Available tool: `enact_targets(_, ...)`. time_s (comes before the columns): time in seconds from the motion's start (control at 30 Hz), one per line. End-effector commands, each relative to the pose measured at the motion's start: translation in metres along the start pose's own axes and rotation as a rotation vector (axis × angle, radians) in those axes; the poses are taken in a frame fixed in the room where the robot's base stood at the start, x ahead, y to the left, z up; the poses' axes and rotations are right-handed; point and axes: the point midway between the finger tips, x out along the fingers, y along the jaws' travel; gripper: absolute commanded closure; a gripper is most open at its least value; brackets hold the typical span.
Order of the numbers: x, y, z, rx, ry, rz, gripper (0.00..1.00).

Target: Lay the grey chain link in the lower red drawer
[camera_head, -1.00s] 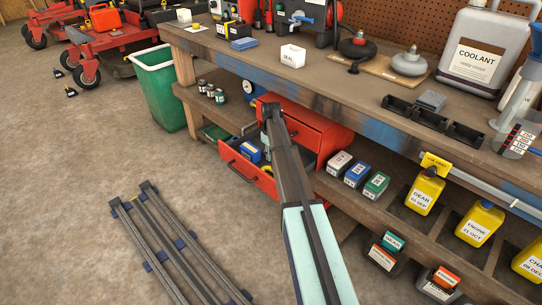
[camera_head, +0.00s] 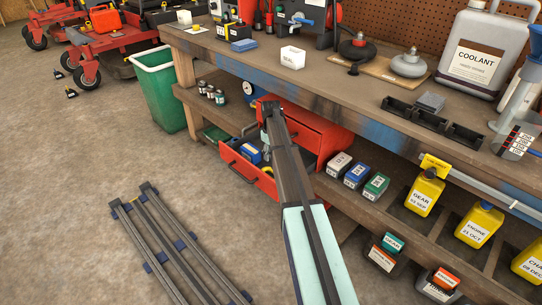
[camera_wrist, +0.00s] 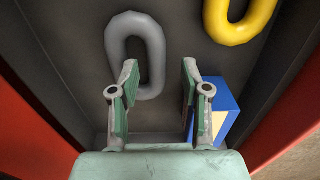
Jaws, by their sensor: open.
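The grey chain link (camera_wrist: 150,75) lies flat on the dark floor of the open lower red drawer, in the upper middle of the wrist view. My gripper (camera_wrist: 160,68) is open and empty above the drawer floor. I see no contact. In the head view the lower red drawer (camera_head: 245,175) stands pulled out under the bench.
A yellow chain link (camera_wrist: 236,30) lies at the drawer's upper right in the wrist view. A blue box (camera_wrist: 228,100) stands beside the right finger. The red drawer walls (camera_wrist: 35,115) flank the gripper. The workbench top (camera_head: 330,80) overhangs the red cabinet.

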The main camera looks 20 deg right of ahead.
Motion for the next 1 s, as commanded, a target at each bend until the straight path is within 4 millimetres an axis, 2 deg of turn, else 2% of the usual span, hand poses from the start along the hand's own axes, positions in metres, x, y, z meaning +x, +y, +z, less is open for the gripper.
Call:
enact_targets(0.2, -0.031, 0.0, 0.0, 0.0, 0.001, 0.001, 0.53)
enact_targets(0.3, -0.04, 0.0, 0.0, 0.0, 0.0, 0.0, 0.53)
enact_targets(1.0, -0.042, 0.0, 0.0, 0.0, -0.001, -0.001, 0.53)
